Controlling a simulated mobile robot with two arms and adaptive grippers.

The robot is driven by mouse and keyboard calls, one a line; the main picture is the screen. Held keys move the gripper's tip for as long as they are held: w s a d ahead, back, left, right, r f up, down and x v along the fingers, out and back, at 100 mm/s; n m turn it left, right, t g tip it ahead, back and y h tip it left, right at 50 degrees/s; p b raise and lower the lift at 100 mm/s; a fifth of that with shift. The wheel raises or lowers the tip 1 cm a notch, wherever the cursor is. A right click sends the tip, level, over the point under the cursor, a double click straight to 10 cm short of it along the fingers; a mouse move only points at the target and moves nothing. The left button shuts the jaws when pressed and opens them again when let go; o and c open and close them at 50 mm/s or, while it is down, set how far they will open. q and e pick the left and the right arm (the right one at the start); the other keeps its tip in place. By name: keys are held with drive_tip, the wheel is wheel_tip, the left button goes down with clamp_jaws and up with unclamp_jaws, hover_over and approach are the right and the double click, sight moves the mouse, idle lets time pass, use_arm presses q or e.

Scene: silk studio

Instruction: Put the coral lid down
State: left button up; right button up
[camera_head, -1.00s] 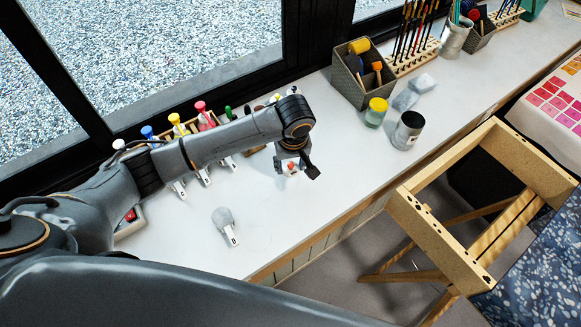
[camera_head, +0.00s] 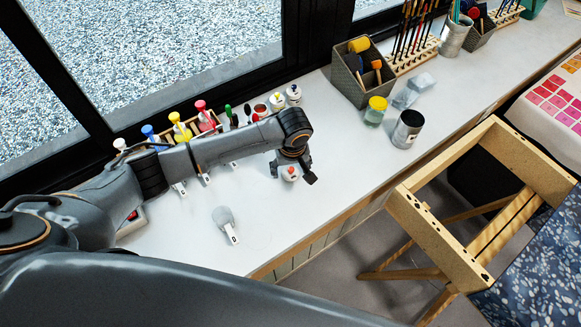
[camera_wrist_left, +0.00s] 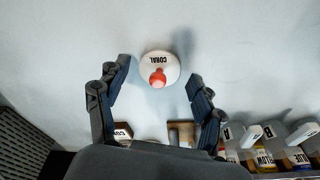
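The coral lid (camera_head: 290,174) is a round white disc marked CORAL with a coral-red knob. It appears to lie on the white worktop below my left gripper (camera_head: 292,170). In the left wrist view the lid (camera_wrist_left: 153,58) lies between the two spread dark fingertips (camera_wrist_left: 160,72), with a gap on each side. The left gripper is open and does not seem to touch the lid. My right gripper is not in view.
Small pots (camera_head: 294,94) stand behind the arm, one with a red top (camera_head: 261,110). A rack of coloured bottles (camera_head: 180,128) is along the window. A dark can (camera_head: 407,130) stands right; worktop between is clear.

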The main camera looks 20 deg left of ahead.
sight(292, 179)
use_arm(q)
drive_tip(key=shift+r, duration=0.1)
wheel_tip(292, 179, up, 12)
drive_tip(key=s+b, duration=0.1)
drive_tip(key=shift+s+d, duration=0.3)
drive_tip(key=shift+d, duration=0.15)
idle(0.5)
